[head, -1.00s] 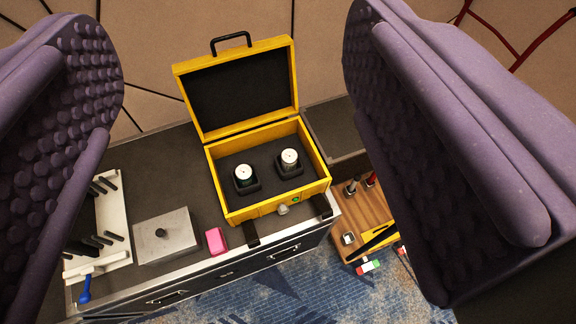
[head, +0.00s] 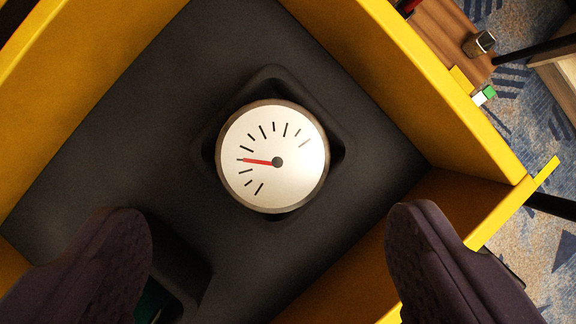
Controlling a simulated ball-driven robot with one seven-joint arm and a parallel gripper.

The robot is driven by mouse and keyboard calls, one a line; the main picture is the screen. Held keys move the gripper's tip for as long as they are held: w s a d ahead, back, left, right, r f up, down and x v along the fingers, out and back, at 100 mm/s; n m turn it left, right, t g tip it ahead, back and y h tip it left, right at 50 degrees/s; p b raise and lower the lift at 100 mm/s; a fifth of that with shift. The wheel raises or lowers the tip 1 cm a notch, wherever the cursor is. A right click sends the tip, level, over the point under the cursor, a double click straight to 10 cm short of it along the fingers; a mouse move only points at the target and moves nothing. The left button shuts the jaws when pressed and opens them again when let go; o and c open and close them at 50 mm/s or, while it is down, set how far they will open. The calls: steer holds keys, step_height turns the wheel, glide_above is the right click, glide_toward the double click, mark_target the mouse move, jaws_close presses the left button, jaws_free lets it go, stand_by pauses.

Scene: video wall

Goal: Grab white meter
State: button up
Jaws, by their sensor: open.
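The white meter (head: 290,185) has a round white face with black tick marks and a red needle. It sits upright in a black holder (head: 272,78) inside the yellow case (head: 400,75). My gripper (head: 270,235) is open and empty, over the case. Its two dark purple fingers show at the lower left and lower right of the view, apart from the meter, which lies above the gap between them in the picture. A second black holder, with something dark green in it (head: 148,300), is partly hidden by the left finger.
The yellow case walls rise around the black foam floor (head: 110,130). Outside to the right are a wooden surface (head: 440,40) with a small dark cylinder (head: 479,44) and blue patterned carpet (head: 545,110). A green and white piece (head: 484,96) lies by the case's outer wall.

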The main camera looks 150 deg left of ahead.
mark_target(273, 160)
steer(key=b+x, duration=0.2)
steer(key=x, duration=0.5)
steer(key=shift+w+d+f+b, duration=0.1)
steer(key=shift+d+f+b, duration=0.1)
steer(key=shift+f+b, duration=0.1)
steer(key=shift+r, duration=0.1)
steer(key=c, duration=1.2)
